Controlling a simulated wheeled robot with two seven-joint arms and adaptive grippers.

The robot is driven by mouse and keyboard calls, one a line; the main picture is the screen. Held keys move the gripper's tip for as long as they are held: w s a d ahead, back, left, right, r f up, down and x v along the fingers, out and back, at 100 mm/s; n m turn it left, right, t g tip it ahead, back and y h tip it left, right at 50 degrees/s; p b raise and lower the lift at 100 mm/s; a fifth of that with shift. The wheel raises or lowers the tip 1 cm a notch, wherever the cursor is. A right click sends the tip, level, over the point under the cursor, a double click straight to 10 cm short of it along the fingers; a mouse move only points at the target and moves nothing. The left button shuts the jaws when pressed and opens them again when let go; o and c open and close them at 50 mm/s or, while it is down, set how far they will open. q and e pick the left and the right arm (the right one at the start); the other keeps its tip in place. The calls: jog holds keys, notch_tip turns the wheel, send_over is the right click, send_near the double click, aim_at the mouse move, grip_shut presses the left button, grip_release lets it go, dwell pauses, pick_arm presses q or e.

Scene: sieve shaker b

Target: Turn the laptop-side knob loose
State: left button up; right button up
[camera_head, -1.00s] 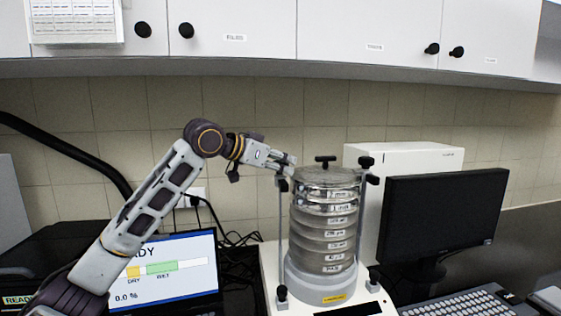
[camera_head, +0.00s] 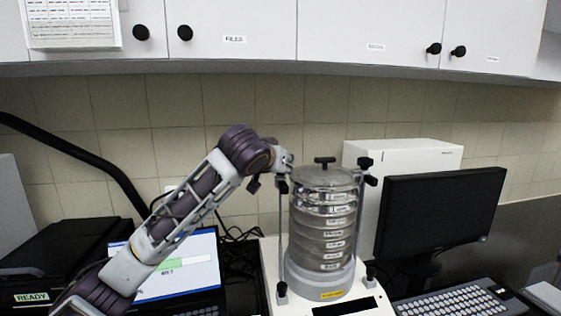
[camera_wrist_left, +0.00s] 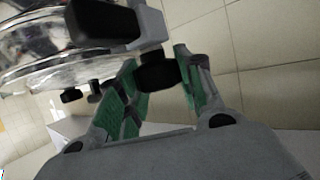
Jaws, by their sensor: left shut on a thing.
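The sieve shaker holds a round stack of clear, labelled sieves (camera_head: 323,228) under a lid with a black centre handle (camera_head: 324,161). The laptop-side knob is black and sits at the top of the shaker's left rod (camera_head: 281,235); the gripper largely hides it in the head view. My left gripper (camera_head: 284,163) is at that rod's top. In the wrist view its green-padded fingers (camera_wrist_left: 160,80) are closed around the black knob (camera_wrist_left: 157,71). Black knobs (camera_head: 365,162) also show on the right rod. My right gripper is not in view.
The laptop (camera_head: 180,265) stands left of the shaker, partly behind my left arm. A black monitor (camera_head: 441,215) and keyboard (camera_head: 460,302) are to the right. A white box (camera_head: 400,152) stands behind. Cabinets (camera_head: 370,35) hang above.

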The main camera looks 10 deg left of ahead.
pick_arm(q)
jog(key=shift+r+n+y+p, duration=0.1)
jog(key=shift+n+y+p, duration=0.2)
jog(key=shift+n+y, duration=0.35)
jog(key=shift+n+y+p, duration=0.35)
jog(key=shift+n+y, duration=0.5)
jog(key=shift+y, duration=0.2)
jog(key=shift+n+g+y+p, duration=0.3)
jog(key=shift+n+y, duration=0.5)
jog(key=shift+y, duration=0.1)
jog(key=shift+o, duration=0.2)
jog(key=shift+n+g+y, duration=0.3)
jog(key=shift+n+y, duration=0.5)
jog(key=shift+y, duration=0.1)
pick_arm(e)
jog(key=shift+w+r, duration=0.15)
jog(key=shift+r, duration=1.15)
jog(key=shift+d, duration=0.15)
pick_arm(q)
jog(key=o, duration=1)
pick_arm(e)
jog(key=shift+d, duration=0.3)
pick_arm(q)
jog(key=shift+s, duration=0.1)
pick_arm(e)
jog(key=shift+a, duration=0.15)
